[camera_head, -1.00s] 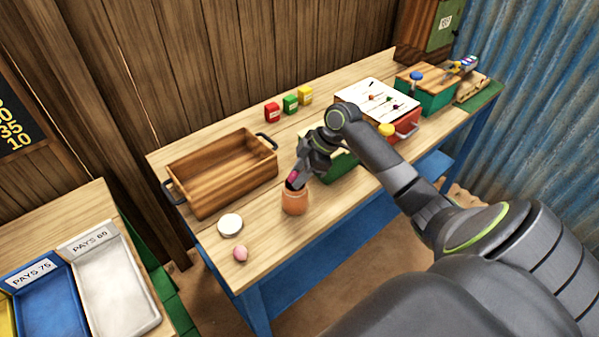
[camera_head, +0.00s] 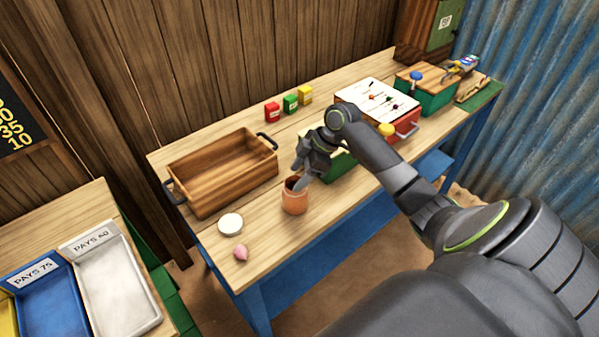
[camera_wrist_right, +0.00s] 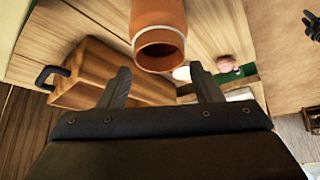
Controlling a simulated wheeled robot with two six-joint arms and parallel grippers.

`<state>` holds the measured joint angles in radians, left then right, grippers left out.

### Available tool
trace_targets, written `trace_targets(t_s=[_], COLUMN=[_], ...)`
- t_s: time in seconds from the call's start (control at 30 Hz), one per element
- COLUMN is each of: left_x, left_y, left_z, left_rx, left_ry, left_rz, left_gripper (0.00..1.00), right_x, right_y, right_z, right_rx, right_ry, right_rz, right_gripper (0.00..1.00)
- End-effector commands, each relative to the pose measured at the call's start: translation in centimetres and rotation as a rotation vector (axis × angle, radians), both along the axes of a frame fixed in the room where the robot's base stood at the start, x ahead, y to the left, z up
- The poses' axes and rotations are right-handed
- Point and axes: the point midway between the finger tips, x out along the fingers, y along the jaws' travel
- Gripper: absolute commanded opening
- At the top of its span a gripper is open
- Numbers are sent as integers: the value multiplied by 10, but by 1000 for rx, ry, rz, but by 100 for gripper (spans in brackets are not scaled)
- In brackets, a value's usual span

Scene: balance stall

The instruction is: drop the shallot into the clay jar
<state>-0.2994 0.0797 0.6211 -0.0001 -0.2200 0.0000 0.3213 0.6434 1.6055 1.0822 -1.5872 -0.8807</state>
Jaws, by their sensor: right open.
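The clay jar (camera_head: 295,197), orange-brown and open at the top, stands upright near the table's front edge. Its mouth also shows in the wrist view (camera_wrist_right: 158,48); I cannot make out anything inside. My right gripper (camera_head: 300,182) is open and empty at the jar's rim, pointing down at a tilt. Its two fingers (camera_wrist_right: 160,72) are spread apart in the wrist view. A small pink, pointed bulb (camera_head: 240,253) lies on the table left of the jar, and also shows in the wrist view (camera_wrist_right: 227,65). I cannot tell whether this is the shallot.
A white round lid (camera_head: 230,224) lies left of the jar. A wooden crate (camera_head: 200,207) with dark handles stands behind it. A green box (camera_head: 340,167) is right of the jar, partly behind my arm. Small coloured boxes (camera_head: 290,104) stand at the back.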

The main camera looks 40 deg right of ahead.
Motion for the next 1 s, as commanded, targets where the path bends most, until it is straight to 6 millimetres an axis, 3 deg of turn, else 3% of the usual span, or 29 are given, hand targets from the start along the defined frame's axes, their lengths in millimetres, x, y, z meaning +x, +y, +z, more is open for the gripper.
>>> trace_targets(t_s=[0.2, 0.37, 1.0], left_x=[-1, -1, -1], left_y=[0, 0, 0], left_z=[-1, -4, -25], left_rx=[0, 0, 0], left_ry=[1, 1, 2], left_rz=[0, 0, 0], left_gripper=[36, 36, 36], right_x=[0, -4, -33], right_y=[-1, -10, -60], right_z=[2, 15, 116], right_rx=[-1, -5, -5], right_ry=[0, -4, -2], right_rz=[0, 0, -1], right_gripper=[59, 59, 59])
